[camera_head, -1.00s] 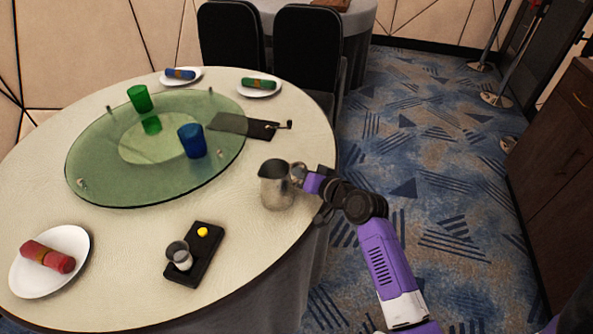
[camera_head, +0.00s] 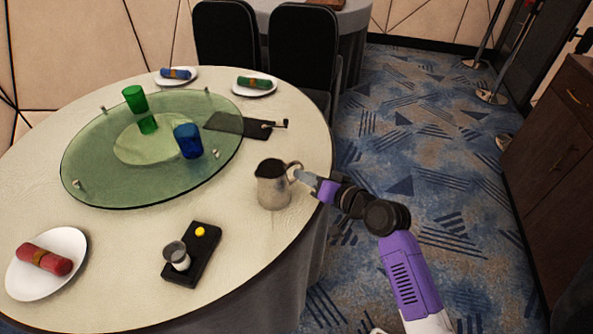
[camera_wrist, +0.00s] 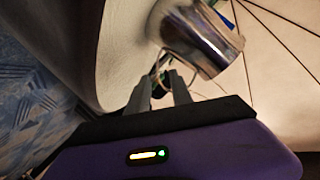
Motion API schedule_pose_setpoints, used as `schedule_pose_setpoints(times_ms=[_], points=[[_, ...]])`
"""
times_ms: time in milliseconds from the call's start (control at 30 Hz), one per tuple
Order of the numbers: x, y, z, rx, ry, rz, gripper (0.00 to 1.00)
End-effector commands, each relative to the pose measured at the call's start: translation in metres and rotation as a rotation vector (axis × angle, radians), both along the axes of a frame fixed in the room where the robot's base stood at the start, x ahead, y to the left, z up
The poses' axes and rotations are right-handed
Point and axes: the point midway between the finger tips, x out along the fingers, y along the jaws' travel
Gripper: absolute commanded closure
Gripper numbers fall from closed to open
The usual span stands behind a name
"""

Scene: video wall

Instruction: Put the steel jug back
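The steel jug (camera_head: 273,188) stands upright on the cream tablecloth near the table's right edge, its handle facing right towards my gripper. It also shows in the wrist view (camera_wrist: 200,40), tilted by the camera angle. My gripper (camera_head: 304,178) is just right of the handle. In the wrist view, my two fingers (camera_wrist: 163,82) stand apart with a gap between them, and the thin handle loop is at their tips. Whether a fingertip touches the handle cannot be told.
A black tray (camera_head: 208,255) with a small cup and a yellow piece lies in front. A dark board (camera_head: 222,123) lies behind the jug. The glass turntable (camera_head: 90,190) bears green and blue tumblers. Plates (camera_head: 70,245) with rolled napkins stand around. Bare cloth surrounds the jug.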

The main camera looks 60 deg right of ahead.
Motion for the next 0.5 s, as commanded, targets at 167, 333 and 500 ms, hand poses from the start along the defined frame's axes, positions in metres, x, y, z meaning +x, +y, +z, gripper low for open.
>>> schedule_pose_setpoints(times_ms=[167,333,500], points=[[-0.032,0.009,0.010,-0.001,0.002,0.000,0.73],[-0.049,0.013,0.016,0.000,0.000,0.001,0.73],[-0.054,0.015,0.017,0.000,0.002,0.002,0.73]])
